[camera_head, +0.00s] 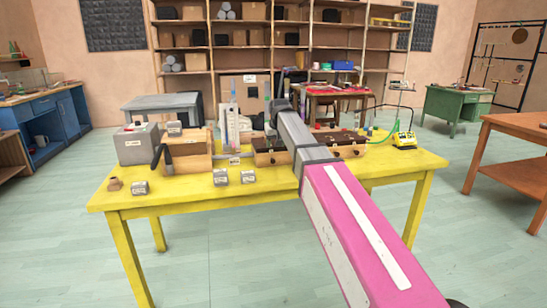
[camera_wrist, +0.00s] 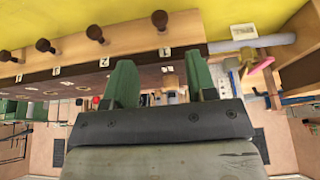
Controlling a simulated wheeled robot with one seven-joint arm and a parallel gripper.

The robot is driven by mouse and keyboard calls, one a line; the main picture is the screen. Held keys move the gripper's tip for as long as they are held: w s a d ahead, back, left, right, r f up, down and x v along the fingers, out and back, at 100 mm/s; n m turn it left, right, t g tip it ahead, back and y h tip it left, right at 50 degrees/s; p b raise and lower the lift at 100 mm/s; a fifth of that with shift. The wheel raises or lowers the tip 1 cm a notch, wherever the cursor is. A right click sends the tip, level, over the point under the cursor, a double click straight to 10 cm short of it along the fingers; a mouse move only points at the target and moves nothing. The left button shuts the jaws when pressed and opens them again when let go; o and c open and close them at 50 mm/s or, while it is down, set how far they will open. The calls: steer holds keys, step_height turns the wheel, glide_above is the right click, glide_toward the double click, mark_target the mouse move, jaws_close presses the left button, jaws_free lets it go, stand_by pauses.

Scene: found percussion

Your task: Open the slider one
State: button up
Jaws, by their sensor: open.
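A long wooden box with a dark strip and a row of dark knobs stands on the yellow table (camera_head: 175,200); its left part (camera_head: 268,157) and right part show on both sides of my arm. In the wrist view, the dark knob (camera_wrist: 160,19) of slider one lies beside the white "1" label (camera_wrist: 165,53). My gripper (camera_wrist: 160,75) is open, its two green fingers apart and nothing seen held between them. Knob one appears above the gap between the fingers, clear of both. In the head view my arm hides the middle of the box.
Other knobs (camera_wrist: 95,33) sit along the box by labels 2, 3 and 4. A grey cylinder (camera_wrist: 266,42) and a pink piece (camera_wrist: 262,66) are to the right. The front table edge is mostly clear.

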mark_target(272, 160)
steer(key=x, duration=1.1)
steer(key=shift+w+r, duration=0.1)
